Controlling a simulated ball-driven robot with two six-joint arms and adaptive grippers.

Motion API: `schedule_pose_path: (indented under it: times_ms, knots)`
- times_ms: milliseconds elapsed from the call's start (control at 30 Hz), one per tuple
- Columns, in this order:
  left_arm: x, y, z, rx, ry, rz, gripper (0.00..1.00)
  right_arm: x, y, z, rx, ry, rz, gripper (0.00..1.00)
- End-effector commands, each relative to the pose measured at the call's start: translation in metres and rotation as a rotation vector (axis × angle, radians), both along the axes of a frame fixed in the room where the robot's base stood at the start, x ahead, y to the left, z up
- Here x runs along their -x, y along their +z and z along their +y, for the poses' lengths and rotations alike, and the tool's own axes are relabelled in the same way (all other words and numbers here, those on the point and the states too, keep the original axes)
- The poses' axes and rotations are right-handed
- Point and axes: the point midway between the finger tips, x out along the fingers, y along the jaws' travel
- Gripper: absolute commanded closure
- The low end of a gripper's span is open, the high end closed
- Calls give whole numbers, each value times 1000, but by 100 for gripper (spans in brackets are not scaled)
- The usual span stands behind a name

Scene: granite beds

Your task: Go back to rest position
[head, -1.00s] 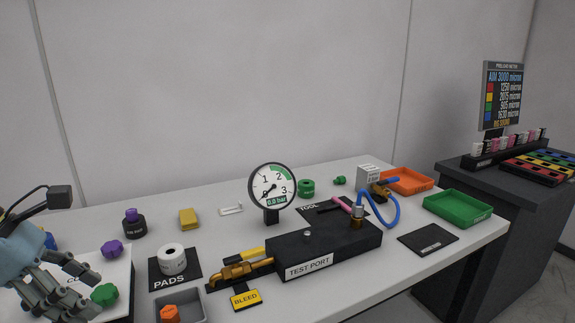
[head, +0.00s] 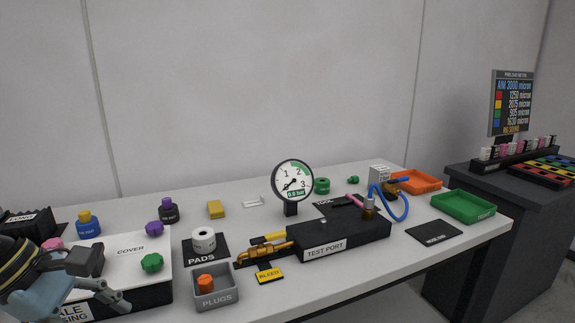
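My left gripper (head: 112,300) is at the lower left of the head view, in front of the white box marked COVER (head: 131,250). Its grey fingers point right. Part of it is cut off or hidden by its own wrist, and I cannot tell whether it is open or shut. I see nothing clearly held in it. My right gripper is not in view.
A grey PLUGS tray (head: 231,299) holds an orange plug. A black test port block (head: 345,239) with a gauge (head: 292,181) stands mid-table. Green (head: 464,207) and orange (head: 416,182) trays sit at the right. A dark side bench (head: 490,215) stands beyond.

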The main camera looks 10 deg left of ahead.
Motion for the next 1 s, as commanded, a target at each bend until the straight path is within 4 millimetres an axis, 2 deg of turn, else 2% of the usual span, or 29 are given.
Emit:
schedule_pose_path:
  times_ms: [267,433,700,967,1000]
  knots:
    - [34,-24,-26,-224,-435,-184,42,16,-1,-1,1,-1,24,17]
    - [66,-33,-40,-458,-848,-315,42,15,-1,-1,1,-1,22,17]
    - [100,-30,-39,-719,-1309,-361,42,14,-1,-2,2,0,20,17]
    - [128,-21,-31,-855,-1617,-316,42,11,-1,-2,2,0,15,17]
    - [128,-27,-30,-863,-1647,-306,42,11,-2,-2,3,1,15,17]
